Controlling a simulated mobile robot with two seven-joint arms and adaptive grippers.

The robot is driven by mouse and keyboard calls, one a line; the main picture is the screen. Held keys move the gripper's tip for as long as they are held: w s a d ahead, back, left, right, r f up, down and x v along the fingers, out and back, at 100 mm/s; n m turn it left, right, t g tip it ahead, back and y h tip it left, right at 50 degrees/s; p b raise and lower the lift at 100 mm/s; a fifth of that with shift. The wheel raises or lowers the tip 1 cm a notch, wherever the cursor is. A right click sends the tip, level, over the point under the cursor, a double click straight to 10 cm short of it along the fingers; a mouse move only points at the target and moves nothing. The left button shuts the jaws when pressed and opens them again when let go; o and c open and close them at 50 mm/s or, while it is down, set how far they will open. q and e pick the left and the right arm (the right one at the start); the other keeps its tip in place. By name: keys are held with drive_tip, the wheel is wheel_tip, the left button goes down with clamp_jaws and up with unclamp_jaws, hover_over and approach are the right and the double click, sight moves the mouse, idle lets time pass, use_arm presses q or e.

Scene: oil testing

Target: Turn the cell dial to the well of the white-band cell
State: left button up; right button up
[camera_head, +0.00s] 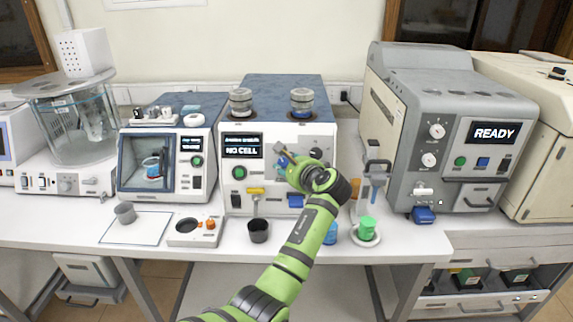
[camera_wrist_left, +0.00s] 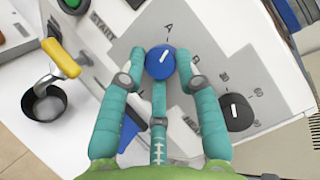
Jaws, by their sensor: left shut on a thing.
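The tester (camera_head: 285,88) has a blue top and a white front whose screen (camera_head: 242,150) reads "NO CELL". The blue cell dial (camera_wrist_left: 160,61) sits on its grey panel, with its white pointer line aimed at about the letter A; a B is printed to its right in the wrist view. My left gripper (camera_wrist_left: 161,66) is shut on this dial, fingers on both sides. In the head view the gripper (camera_head: 287,163) hides most of the dial. Two cells stand on top: the left one (camera_head: 241,103) looks pale-banded, the right one (camera_head: 302,103) blue-banded. My right gripper is out of view.
A black knob (camera_wrist_left: 236,112) is close to the dial. A yellow-handled tap (camera_wrist_left: 62,58) is above a dark cup (camera_wrist_left: 46,103). A green-topped item (camera_head: 367,228) stands on the bench to the right. Other instruments flank the tester, including one reading "READY" (camera_head: 492,133).

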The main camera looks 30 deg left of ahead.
use_arm(q)
drive_tip(key=shift+w+a+r+n+g+h+p, duration=0.15)
drive_tip(key=shift+n+g+h+p, duration=0.1)
drive_tip(key=shift+n, duration=0.45)
drive_tip(key=shift+s+d+r+n+g+h+p, duration=0.1)
drive_tip(key=shift+r+n+g+h+p, duration=0.15)
drive_tip(key=shift+n, duration=0.45)
drive_tip(key=shift+w+a+r+n+g+h+p, duration=0.1)
drive_tip(key=shift+n+g+h+p, duration=0.15)
drive_tip(key=shift+n, duration=0.45)
drive_tip(key=o, duration=0.8)
drive_tip(key=shift+f, duration=0.1)
drive_tip(key=v, duration=1.2)
